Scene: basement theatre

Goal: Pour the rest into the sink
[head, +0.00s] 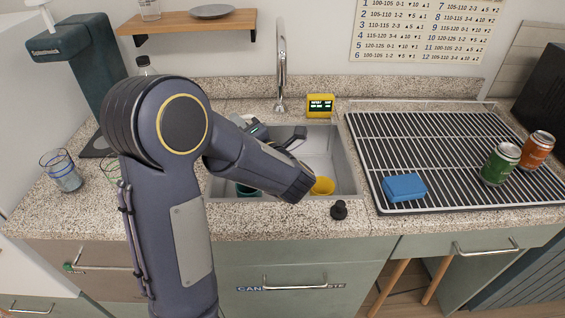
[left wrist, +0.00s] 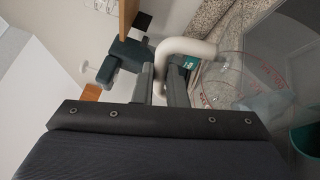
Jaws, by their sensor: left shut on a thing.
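A clear jug (left wrist: 235,82) with red markings shows in the left wrist view. My left gripper (left wrist: 161,82) is shut on its white curved handle (left wrist: 195,48). In the head view my left forearm crosses the sink (head: 346,170) and hides most of the gripper and the jug. I cannot tell how far the jug is tilted or how much liquid is in it. A yellow cup (head: 323,186) and a teal cup (head: 247,190) are in the sink; a teal vessel (left wrist: 303,138) also shows at the right of the left wrist view. My right gripper is out of view.
The tap (head: 281,65) rises behind the sink, beside a yellow timer (head: 320,105). A drying rack (head: 420,150) at the right holds a blue sponge (head: 404,187) and two cans (head: 500,164). A black stopper (head: 339,210) lies on the front counter. A glass (head: 62,171) stands at the left.

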